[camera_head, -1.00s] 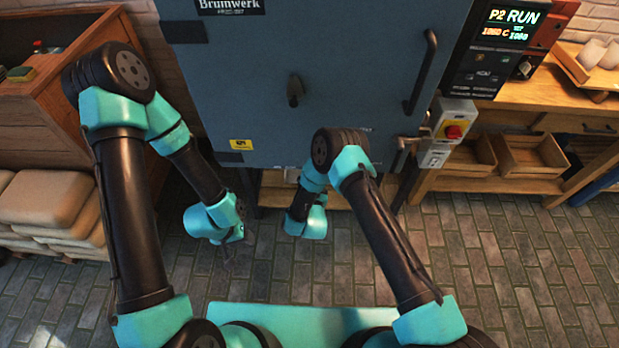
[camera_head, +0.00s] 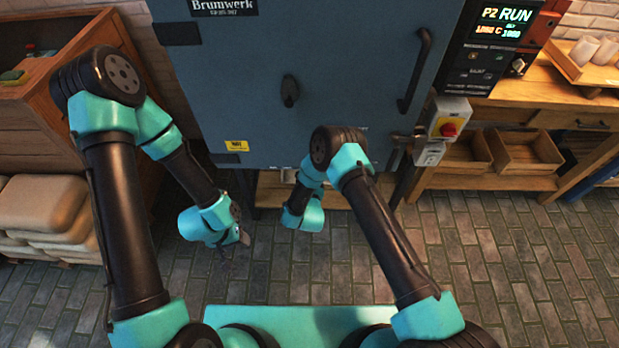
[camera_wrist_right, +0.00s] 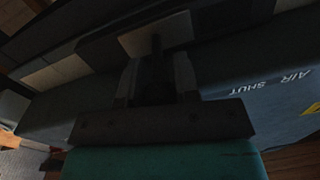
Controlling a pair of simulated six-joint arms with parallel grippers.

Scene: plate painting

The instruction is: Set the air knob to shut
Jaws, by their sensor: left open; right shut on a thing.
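The air knob (camera_wrist_right: 156,62) is a dark, poorly lit shape between my right fingers in the right wrist view. My right gripper (camera_wrist_right: 155,78) is shut on it. The words AIR SHUT (camera_wrist_right: 268,86) are printed upside down on the blue-grey kiln face, to the right of the fingers. In the head view my right arm and wrist hide this gripper and the knob at the kiln's (camera_head: 340,60) lower front. My left gripper (camera_head: 226,264) is open and empty, hanging over the floor left of the kiln's lower edge. How far the knob is turned is too dark to tell.
The kiln front has a dark oval cover (camera_head: 290,91) and a long door handle (camera_head: 415,70). A yellow box with a red switch (camera_head: 448,129) and a lit control panel (camera_head: 493,45) stand to the right. Brick floor (camera_head: 500,260) is clear in front.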

